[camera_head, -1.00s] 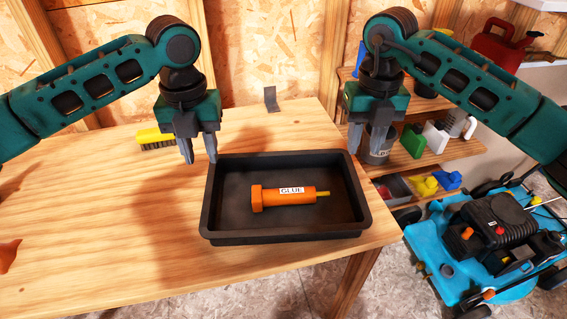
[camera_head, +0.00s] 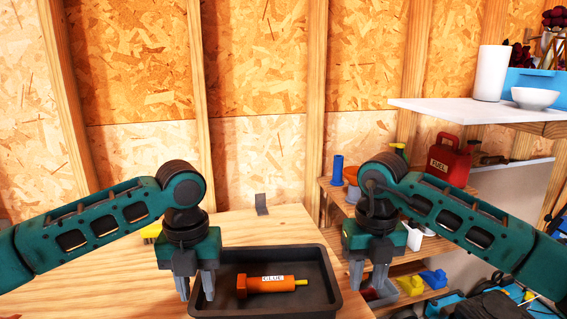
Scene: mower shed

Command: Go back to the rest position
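My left gripper (camera_head: 196,285) hangs fingers-down over the left edge of the black tray, with a gap between its fingers and nothing held. My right gripper (camera_head: 367,278) hangs fingers-down at the right side of the tray, its fingers also apart and empty. The black tray (camera_head: 327,262) stands on the wooden table (camera_head: 95,285). An orange glue tube (camera_head: 271,285) labelled GLUE lies inside it, its yellow nozzle pointing right. The lower edge of the tray is near the bottom of the view.
A yellow brush (camera_head: 152,231) lies behind my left arm. A wooden shelf (camera_head: 333,197) at the right holds a red fuel can (camera_head: 448,160) and other items. A white shelf (camera_head: 440,112) carries a white bowl (camera_head: 535,98). The blue mower (camera_head: 450,306) is partly visible at the lower right.

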